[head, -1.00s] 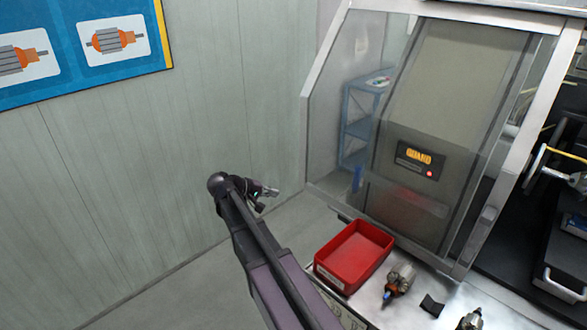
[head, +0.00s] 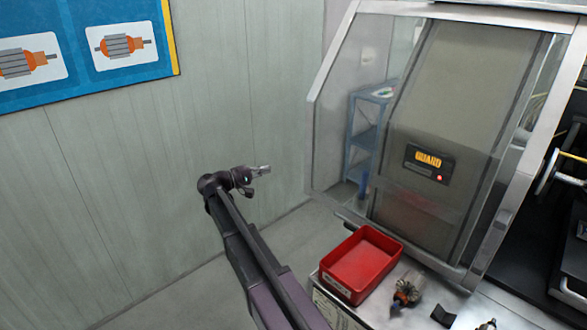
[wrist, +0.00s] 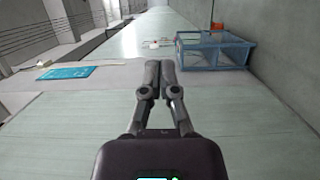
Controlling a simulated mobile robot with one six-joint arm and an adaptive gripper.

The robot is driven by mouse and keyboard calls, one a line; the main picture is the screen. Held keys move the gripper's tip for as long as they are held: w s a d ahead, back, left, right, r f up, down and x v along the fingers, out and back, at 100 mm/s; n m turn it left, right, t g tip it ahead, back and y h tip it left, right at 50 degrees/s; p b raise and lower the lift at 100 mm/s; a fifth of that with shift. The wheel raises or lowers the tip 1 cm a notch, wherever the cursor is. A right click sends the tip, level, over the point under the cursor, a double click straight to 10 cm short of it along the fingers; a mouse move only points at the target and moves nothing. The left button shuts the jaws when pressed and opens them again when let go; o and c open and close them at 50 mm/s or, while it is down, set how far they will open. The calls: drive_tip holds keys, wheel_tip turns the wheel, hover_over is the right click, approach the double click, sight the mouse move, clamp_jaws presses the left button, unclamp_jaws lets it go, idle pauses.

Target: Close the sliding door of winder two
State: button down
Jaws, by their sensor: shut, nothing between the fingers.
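The sliding door (head: 468,213) is a see-through panel with a silver metal frame on a winding machine, at the right of the head view. A small bracket, perhaps its handle (head: 499,219), sits on its right-hand frame bar. To the right of that bar the machine's dark interior (head: 540,225) is uncovered. No number marking the winder is readable. My gripper (head: 266,169) is left of the door, apart from it, in front of the grey wall. In the wrist view my gripper (wrist: 160,64) has its fingers together with nothing between them; the door is not recognisable there.
A red bin (head: 362,267) stands on the ledge below the door, beside a motor armature (head: 421,288) and a small dark piece (head: 443,316). A blue shelf (head: 366,138) shows through the clear panel. It also appears in the wrist view (wrist: 212,50). Floor left of the ledge is clear.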

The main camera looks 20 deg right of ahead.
drive_tip(key=shift+d, duration=0.1)
drive_tip(key=s+d, duration=0.2)
drive_tip(key=d, duration=0.9)
drive_tip(key=shift+s, duration=0.4)
